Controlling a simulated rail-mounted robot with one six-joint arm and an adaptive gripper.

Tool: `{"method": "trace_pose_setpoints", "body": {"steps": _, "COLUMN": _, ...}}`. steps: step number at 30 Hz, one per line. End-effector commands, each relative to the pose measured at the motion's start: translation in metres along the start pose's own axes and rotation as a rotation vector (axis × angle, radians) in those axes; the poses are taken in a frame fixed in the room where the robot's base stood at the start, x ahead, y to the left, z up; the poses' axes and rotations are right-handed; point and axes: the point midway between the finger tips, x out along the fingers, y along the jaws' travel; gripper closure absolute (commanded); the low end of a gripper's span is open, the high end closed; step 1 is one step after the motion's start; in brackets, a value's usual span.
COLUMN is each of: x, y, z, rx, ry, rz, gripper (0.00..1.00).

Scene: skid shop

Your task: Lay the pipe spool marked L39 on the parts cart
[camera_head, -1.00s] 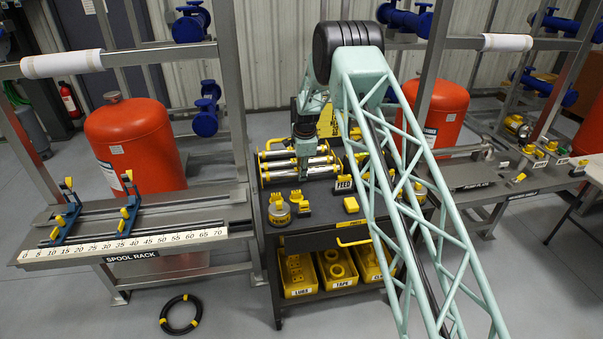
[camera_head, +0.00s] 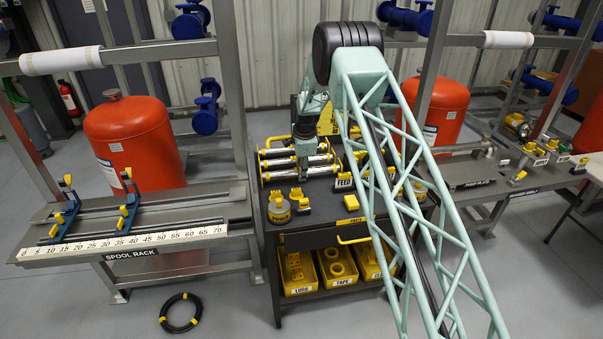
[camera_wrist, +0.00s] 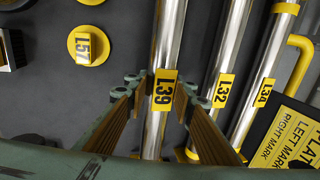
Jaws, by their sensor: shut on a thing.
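The pipe spool marked L39 (camera_wrist: 171,35) is a shiny steel tube with a yellow tag. In the wrist view my gripper (camera_wrist: 163,84) is shut on it at the tag, one finger on each side. In the head view my gripper (camera_head: 303,156) points down over the parts cart (camera_head: 318,234). L39 (camera_head: 282,176) is the front tube of the row at the cart's back left. It lies level at the cart top; whether it touches the surface I cannot tell. Spools L32 (camera_wrist: 229,60) and L34 (camera_wrist: 276,50) lie parallel beside it.
A yellow plate sign (camera_wrist: 290,140) stands beyond L34. The spool rack (camera_head: 140,236) is left of the cart, with blue clamps (camera_head: 128,212). Yellow bins (camera_head: 336,265) fill the lower shelf. A black coil (camera_head: 181,313) lies on the floor.

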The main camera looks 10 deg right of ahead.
Motion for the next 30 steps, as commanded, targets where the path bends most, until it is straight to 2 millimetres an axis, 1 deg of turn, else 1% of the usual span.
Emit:
{"method": "trace_pose_setpoints", "body": {"steps": 13, "x": -0.0011, "y": -0.0011, "z": 0.0, "rx": 0.0, "ry": 0.0, "rz": -0.002, "gripper": 0.97}}
{"method": "trace_pose_setpoints", "body": {"steps": 30, "x": 0.0045, "y": 0.0003, "z": 0.0, "rx": 0.0, "ry": 0.0, "rz": -0.002, "gripper": 0.97}}
